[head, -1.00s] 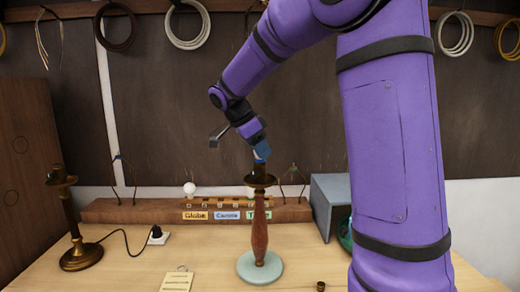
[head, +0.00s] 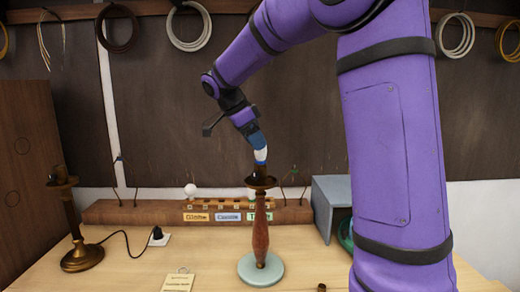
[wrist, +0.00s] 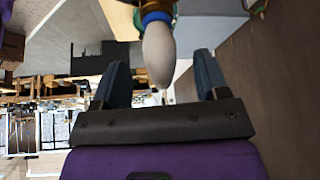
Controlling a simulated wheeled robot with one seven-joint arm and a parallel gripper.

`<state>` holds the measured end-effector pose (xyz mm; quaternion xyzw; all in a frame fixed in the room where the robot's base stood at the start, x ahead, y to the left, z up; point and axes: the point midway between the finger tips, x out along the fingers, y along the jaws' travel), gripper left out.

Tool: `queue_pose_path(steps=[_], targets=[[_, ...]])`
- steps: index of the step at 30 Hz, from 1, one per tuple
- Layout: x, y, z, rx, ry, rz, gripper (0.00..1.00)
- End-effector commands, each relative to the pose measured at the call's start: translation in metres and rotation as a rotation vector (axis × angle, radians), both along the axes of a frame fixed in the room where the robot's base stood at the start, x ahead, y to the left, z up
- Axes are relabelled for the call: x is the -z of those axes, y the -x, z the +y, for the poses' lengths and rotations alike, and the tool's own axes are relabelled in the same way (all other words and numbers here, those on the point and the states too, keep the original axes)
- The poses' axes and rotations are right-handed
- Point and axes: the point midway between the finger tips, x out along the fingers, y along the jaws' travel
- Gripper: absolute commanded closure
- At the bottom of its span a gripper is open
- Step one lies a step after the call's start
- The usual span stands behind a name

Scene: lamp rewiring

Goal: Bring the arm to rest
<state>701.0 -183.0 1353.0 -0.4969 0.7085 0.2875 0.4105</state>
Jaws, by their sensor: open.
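My gripper (head: 256,141) is open, just above the lamp with the red-brown stem (head: 261,235) and pale green round base. A white candle-shaped bulb (head: 260,155) with a blue collar stands upright at the top of this lamp. In the wrist view the bulb (wrist: 158,50) shows between the two spread blue fingers (wrist: 160,78), with gaps on both sides. The lower part of its socket is cut off at the top edge there. My arm reaches over from the right.
A brass lamp (head: 78,246) with a cord and plug stands at left. Behind is a wooden rack (head: 120,213) with labels and a white globe bulb (head: 190,189). A grey box (head: 328,200) stands right of the lamp. A card (head: 177,283) lies in front.

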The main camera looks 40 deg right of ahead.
Motion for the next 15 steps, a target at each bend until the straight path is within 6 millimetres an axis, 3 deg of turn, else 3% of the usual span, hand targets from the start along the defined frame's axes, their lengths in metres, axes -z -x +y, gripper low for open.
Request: queue_pose_path(steps=[6,15], targets=[[-0.036,-0.007,0.02,-0.002,-0.001,-0.002,0.32],[-0.059,-0.012,0.032,-0.001,-0.001,0.0,0.32]])
